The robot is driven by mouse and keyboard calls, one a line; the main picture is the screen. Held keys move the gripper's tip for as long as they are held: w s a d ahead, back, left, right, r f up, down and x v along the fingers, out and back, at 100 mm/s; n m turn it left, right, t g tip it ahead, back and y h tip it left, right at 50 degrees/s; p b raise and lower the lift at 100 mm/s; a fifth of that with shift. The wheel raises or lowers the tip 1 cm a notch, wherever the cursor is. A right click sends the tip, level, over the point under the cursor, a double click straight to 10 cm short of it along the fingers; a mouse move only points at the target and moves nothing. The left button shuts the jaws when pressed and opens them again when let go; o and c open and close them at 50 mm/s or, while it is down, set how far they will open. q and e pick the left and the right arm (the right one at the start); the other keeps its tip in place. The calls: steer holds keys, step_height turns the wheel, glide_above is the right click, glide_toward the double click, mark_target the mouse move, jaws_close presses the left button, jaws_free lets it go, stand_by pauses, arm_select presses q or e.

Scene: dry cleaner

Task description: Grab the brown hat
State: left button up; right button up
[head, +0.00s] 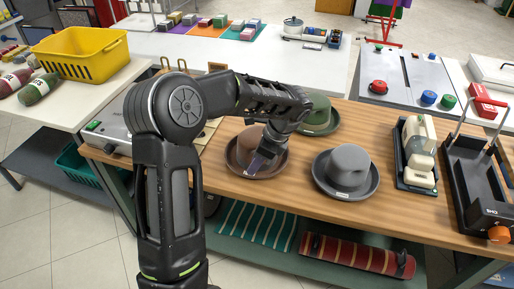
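A brown hat (238,157) sits on the wooden table, its brim flat on the top. My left gripper (262,162) reaches down over the right side of its crown, and its fingers hide part of the hat. I cannot tell whether the fingers are closed on it. A grey hat (345,167) lies to its right. A green hat (319,118) lies behind, partly covered by my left arm. My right gripper is out of view.
The wooden table (300,198) also holds a cream machine (419,150) and a black press with an orange knob (480,190) at right. A yellow basket (82,56) stands on the left table.

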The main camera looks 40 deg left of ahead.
mark_target(247, 175)
arm_select(q)
steer(key=p+x, duration=0.1)
steer(key=x, duration=0.4)
steer(key=shift+s, duration=0.2)
steer(key=shift+c, duration=0.5)
jaws_close()
stand_by(1.2)
